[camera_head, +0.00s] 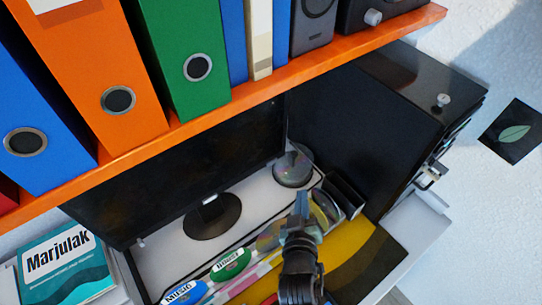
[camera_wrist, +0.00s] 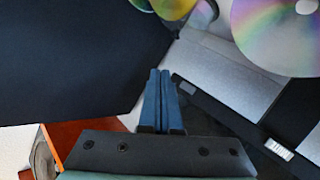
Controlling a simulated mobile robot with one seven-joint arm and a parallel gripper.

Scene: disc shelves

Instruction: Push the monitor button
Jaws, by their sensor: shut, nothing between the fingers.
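The black monitor (camera_head: 185,165) stands under the orange shelf on a round black base (camera_head: 212,216), its screen dark. A small pale knob (camera_head: 141,243) shows at its lower left corner; I cannot tell for sure that it is the button. My gripper (camera_head: 301,203) is right of the monitor base and nearer the camera, above the desk, far from that knob. In the wrist view my gripper (camera_wrist: 160,76) has its two blue fingers together and empty. A dark flat panel (camera_wrist: 70,60) fills the left there; I cannot tell which thing it belongs to.
The orange shelf (camera_head: 250,92) with binders hangs over the monitor. A black cabinet (camera_head: 375,115) stands at right. A disc stack (camera_head: 293,168) is behind my gripper. Green (camera_head: 231,264) and blue (camera_head: 184,293) labelled items and a book (camera_head: 65,268) lie in front. A disc (camera_wrist: 280,35) shows in the wrist view.

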